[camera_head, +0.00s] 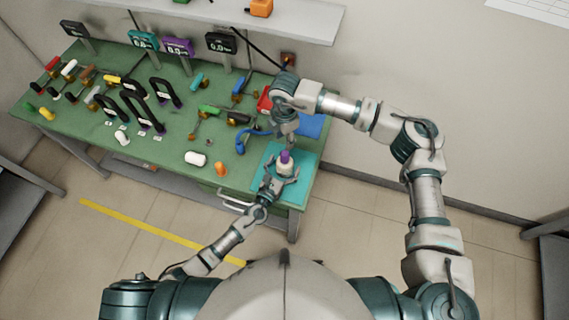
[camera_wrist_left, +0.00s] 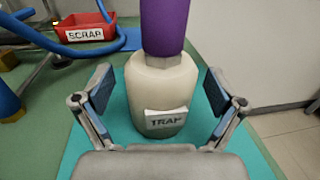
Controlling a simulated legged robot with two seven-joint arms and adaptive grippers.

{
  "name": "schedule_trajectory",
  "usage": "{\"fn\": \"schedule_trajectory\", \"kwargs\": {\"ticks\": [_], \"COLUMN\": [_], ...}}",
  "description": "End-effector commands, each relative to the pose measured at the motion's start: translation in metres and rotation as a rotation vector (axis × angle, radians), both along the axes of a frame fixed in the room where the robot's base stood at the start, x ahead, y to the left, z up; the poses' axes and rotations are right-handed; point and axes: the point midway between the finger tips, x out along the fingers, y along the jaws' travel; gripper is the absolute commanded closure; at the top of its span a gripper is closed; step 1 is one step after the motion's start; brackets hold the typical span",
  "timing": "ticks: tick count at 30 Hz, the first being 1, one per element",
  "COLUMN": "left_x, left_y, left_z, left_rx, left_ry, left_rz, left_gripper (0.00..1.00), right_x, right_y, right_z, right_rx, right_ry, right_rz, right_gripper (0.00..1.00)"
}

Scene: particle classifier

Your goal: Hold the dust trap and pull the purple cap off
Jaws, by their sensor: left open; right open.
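The dust trap (camera_wrist_left: 160,85), a cream bottle with a label reading TRAP, stands upright on a teal mat (camera_wrist_left: 75,155). The purple cap (camera_wrist_left: 164,25) sits on its top. In the head view the trap (camera_head: 285,168) and its cap (camera_head: 285,156) show small near the bench's right front. My left gripper (camera_head: 281,175) is open, with its fingers (camera_wrist_left: 160,95) on both sides of the trap and a gap on each side. My right gripper (camera_head: 289,140) is open, above and behind the cap. Its fingertips are small and hard to make out.
A white cylinder (camera_head: 195,158) and an orange piece (camera_head: 221,169) stand left of the mat. Several tools and black handles fill the green bench (camera_head: 70,125) further left.

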Motion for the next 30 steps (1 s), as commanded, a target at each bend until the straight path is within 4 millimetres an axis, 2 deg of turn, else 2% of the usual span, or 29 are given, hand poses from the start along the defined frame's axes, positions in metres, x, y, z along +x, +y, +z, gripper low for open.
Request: {"fn": "schedule_trajectory", "kwargs": {"ticks": [6,8,15,16,17,21,24,30], "left_x": [0.0003,0.0003,0.0002,0.0002,0.0002,0.0003,0.0002,0.0003], "left_y": [-0.0003,-0.0003,0.0,0.0,0.0,0.0001,0.0002,0.0003], "left_z": [0.0,0.0,0.0001,0.0001,0.0001,0.0,0.0,0.0], "left_rx": [0.0,0.0,0.0,0.0,0.0,0.0,0.0,0.0], "left_ry": [0.0,0.0,0.0,0.0,0.0,0.0,0.0,0.0], "left_rz": [0.0,0.0,0.0,0.0,0.001,0.001,0.001,0.001], "left_gripper": [0.05,0.18,0.78,0.82,0.43,0.78,1.0,1.0], "right_x": [0.0001,0.0001,0.0002,0.0002,0.0002,0.0001,0.0001,0.0001], "right_y": [-0.0001,-0.0002,-0.0001,-0.0001,-0.0001,0.0,0.0,0.0], "right_z": [0.0,0.0,0.0,0.0,0.0,-0.0001,-0.0001,-0.0001], "right_rx": [0.0,0.0,0.0,0.0,0.0,0.0,0.0,0.0], "right_ry": [0.0,0.0,0.0,0.0,0.0,0.0,0.0,0.0], "right_rz": [0.0,0.0,0.0,0.0,0.0,0.0,0.0,0.0], "right_gripper": [0.58,0.58,0.58,0.58,0.58,0.58,0.58,0.58]}}
